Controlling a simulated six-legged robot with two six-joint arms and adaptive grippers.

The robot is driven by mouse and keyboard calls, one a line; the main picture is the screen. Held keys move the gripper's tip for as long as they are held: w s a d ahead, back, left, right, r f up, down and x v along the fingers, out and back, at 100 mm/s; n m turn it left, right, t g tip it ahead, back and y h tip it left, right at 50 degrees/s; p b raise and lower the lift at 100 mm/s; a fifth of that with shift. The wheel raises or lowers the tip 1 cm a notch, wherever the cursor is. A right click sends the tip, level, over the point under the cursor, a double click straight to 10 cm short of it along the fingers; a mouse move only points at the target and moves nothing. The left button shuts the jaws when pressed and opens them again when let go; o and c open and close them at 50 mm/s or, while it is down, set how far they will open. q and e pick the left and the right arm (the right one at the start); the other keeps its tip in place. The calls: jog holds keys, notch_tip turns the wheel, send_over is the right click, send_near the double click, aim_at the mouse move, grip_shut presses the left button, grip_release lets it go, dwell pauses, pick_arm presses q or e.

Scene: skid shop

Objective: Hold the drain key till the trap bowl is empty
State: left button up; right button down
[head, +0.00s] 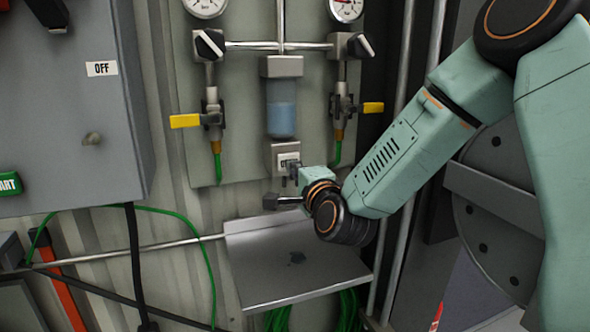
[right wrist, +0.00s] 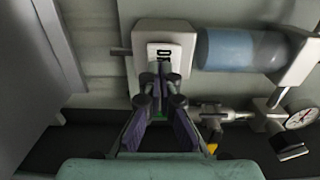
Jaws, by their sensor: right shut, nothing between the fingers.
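The trap bowl (head: 282,108) is a clear cylinder on the wall panel, with blue liquid filling roughly its lower two thirds. It also shows on its side in the right wrist view (right wrist: 240,50). Below it is a pale drain block (head: 281,148) with a white label, partly covered by my fingers; a short rod sticks out of its lower end in the right wrist view. My right gripper (right wrist: 161,72) is shut and empty, its tips right at the label; I cannot tell whether they touch. I cannot make out the drain key apart from the fingers. My left gripper is not in view.
A metal tray (head: 262,283) with a dark spot sits below the block. Yellow-handled valves (head: 186,121) and gauges (head: 345,8) flank the bowl. A grey OFF-labelled cabinet (head: 75,130) stands left. Vertical pipes (head: 402,150) run close behind my right arm.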

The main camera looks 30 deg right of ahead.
jog(key=shift+w+d+r+b, duration=0.15)
jog(key=shift+w+b, duration=0.15)
jog(key=shift+w, duration=0.2)
jog(key=shift+w+a+r+b, duration=0.15)
jog(key=shift+w+b, duration=0.15)
jog(key=shift+w, duration=0.15)
jog(key=shift+d+r, duration=0.1)
jog(key=shift+d, duration=0.05)
dwell(2.9)
